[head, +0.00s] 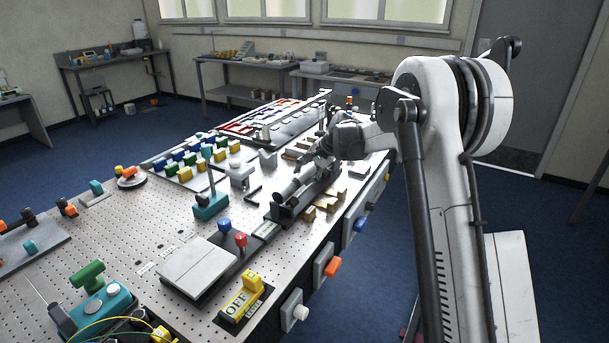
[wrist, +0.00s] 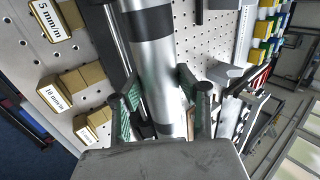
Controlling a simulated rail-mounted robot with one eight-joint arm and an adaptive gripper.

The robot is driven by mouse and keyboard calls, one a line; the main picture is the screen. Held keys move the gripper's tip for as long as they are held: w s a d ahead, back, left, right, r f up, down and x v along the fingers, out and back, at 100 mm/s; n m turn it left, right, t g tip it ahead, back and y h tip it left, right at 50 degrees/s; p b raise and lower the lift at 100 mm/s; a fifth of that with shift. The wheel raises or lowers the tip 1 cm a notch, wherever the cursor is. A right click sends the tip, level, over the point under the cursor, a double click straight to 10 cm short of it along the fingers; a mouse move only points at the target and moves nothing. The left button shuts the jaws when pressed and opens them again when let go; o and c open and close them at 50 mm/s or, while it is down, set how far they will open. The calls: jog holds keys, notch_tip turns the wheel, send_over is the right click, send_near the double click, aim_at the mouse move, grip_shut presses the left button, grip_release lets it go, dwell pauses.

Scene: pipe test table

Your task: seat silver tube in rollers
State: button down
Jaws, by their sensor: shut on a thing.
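The silver tube (wrist: 168,70) runs top to bottom through the wrist view, with dark bands around it. My gripper (wrist: 157,88) has its green-padded fingers on both sides of the tube, shut on it. In the head view my gripper (head: 322,155) is over the long dark fixture (head: 284,211) near the table's right edge, and the tube lies along the fixture there. A dark rail (wrist: 117,40) runs beside the tube in the wrist view. The rollers are not clearly visible, so I cannot tell whether the tube touches them.
Brass blocks (head: 322,208) lie right of the fixture, with labels such as "10 mm/n" (wrist: 54,96) in the wrist view. A teal-based stand (head: 210,205) is to the left. Several coloured blocks (head: 192,158) stand farther back. A grey plate (head: 197,266) lies in front.

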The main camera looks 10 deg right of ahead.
jog(key=shift+f+b, duration=0.35)
jog(key=shift+f, duration=0.05)
dwell(0.4)
jog(key=c, duration=1.1)
grip_release()
jog(key=v, duration=1.2)
jog(key=shift+a, duration=0.1)
jog(key=shift+s+r, duration=0.1)
